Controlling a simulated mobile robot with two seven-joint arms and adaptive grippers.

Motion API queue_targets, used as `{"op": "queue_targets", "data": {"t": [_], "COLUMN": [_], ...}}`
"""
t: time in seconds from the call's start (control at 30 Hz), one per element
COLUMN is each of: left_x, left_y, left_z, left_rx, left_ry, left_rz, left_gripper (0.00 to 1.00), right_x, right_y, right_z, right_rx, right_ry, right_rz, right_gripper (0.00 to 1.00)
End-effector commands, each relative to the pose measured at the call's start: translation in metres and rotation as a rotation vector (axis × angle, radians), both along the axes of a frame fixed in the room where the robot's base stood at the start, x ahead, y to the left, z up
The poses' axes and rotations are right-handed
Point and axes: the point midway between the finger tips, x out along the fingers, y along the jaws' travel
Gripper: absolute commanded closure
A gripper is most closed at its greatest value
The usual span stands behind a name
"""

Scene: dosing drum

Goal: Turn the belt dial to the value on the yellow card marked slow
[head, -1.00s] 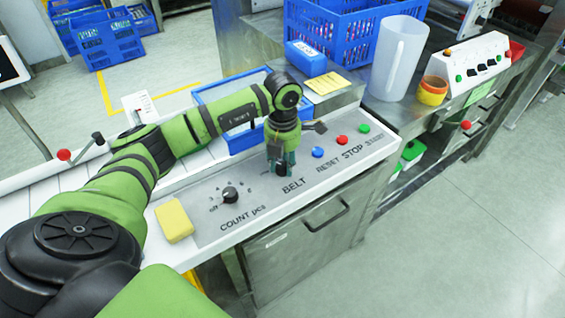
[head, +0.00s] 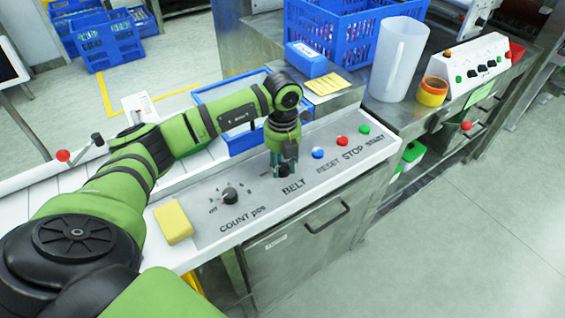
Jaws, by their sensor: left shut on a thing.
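The belt dial (head: 281,173) is a small dark knob on the grey control panel, above the word BELT. My left gripper (head: 282,165) points down over it and is shut on it, hiding most of the dial and its scale. I cannot read the dial's setting. A yellow card (head: 327,84) with small writing lies on the steel surface behind the panel; its text is too small to read. My right gripper is not in view.
The COUNT pcs dial (head: 230,196) and a yellow sponge-like block (head: 173,222) are left of the gripper. Blue (head: 317,153), red (head: 341,141) and green (head: 364,129) buttons are to the right. A blue box (head: 305,60), blue crate (head: 330,35) and clear jug (head: 396,60) stand behind.

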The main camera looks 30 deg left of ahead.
Motion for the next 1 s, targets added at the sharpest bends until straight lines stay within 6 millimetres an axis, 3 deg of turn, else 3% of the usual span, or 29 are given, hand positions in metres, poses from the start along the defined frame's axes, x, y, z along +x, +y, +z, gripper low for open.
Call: {"op": "queue_targets", "data": {"t": [0.43,0.47,0.5,0.87,1.0], "left_x": [0.000,0.000,0.000,0.000,0.001], "left_y": [0.000,0.000,0.000,0.000,0.000], "left_z": [0.000,0.000,0.000,0.002,0.017], "left_rx": [0.000,0.000,0.000,-0.001,0.001], "left_ry": [0.000,-0.001,-0.001,-0.001,-0.005], "left_rz": [0.010,0.010,0.009,0.008,0.009], "left_gripper": [0.97,0.52,0.41,0.41,0.41], "right_x": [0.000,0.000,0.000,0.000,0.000], "right_y": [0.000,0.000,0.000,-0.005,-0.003], "right_z": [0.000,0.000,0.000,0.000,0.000], "right_rx": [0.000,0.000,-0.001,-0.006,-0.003], "right_ry": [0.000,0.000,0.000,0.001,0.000], "right_rz": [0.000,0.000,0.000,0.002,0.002], "right_gripper": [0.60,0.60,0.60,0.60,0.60]}}
